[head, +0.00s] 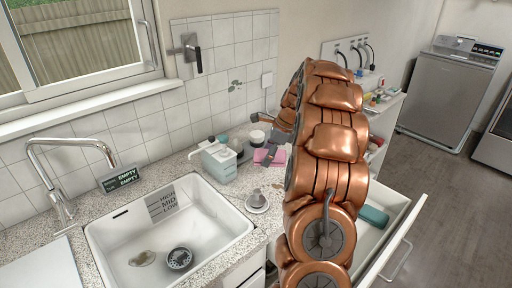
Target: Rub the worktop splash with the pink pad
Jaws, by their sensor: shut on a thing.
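The pink pad (262,157) is on or just above the speckled worktop (226,178), right of the sink. My gripper (270,153) points down at the pad from the right and is shut on it; my copper arm hides part of the grip. A faint brownish mark (278,186) lies on the worktop nearer to me than the pad, beside a small cup on a saucer (257,203). It may be the splash, but it is too small to be sure.
The white sink (215,237) holds a drain strainer (179,258) and a brownish patch (142,259). A pale blue container (219,163) and several cups stand left of and behind the pad. An open drawer (396,240) with a teal item (374,217) juts out at right.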

